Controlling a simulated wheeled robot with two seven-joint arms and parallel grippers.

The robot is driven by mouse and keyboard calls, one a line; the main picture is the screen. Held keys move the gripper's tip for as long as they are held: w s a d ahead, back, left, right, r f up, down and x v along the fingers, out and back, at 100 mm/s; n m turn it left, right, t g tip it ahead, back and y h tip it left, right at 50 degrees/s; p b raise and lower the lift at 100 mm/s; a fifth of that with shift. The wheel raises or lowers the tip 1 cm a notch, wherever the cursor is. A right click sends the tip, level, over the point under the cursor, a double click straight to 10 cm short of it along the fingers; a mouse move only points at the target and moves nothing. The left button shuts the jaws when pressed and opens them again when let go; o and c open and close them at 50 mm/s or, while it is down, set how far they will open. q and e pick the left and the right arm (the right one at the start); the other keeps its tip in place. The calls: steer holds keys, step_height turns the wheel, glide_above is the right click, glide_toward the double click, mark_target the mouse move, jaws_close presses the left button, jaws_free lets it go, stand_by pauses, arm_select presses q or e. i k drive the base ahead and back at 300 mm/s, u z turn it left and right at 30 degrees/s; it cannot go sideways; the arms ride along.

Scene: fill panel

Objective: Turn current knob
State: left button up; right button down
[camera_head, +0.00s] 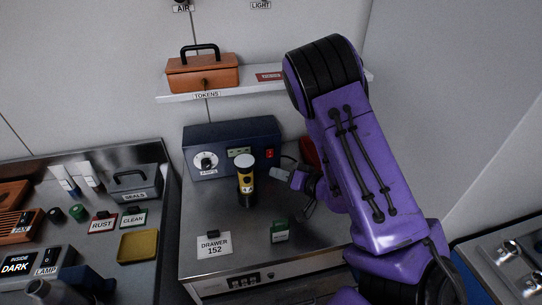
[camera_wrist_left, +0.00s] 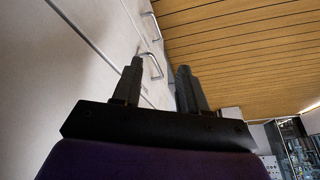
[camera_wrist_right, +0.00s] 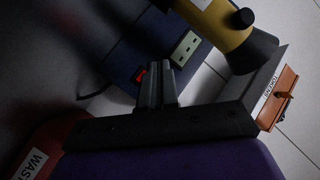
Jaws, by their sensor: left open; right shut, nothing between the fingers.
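The dark blue power box (camera_head: 250,139) stands at the back of the steel bench. Its white dial with a dark knob (camera_head: 207,161) is on the left of the front face. A small display and a red switch (camera_head: 269,153) are to the right of it. My right gripper (camera_head: 277,173) is shut and empty in front of the box's right part, apart from the knob. In the right wrist view its closed fingers (camera_wrist_right: 158,84) show before the blue box (camera_wrist_right: 150,45); the knob is not seen there. My left gripper (camera_wrist_left: 160,68) is open and empty, away from the bench.
A yellow and black cylinder with a pale top (camera_head: 246,182) stands upright before the box, between my right gripper and the knob. A shelf (camera_head: 190,98) hangs above. A red bin (camera_wrist_right: 55,140) is close by.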

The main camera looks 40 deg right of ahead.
mark_target(206, 164)
steer(key=z, duration=0.05)
steer(key=k, duration=1)
steer(key=u, duration=0.05)
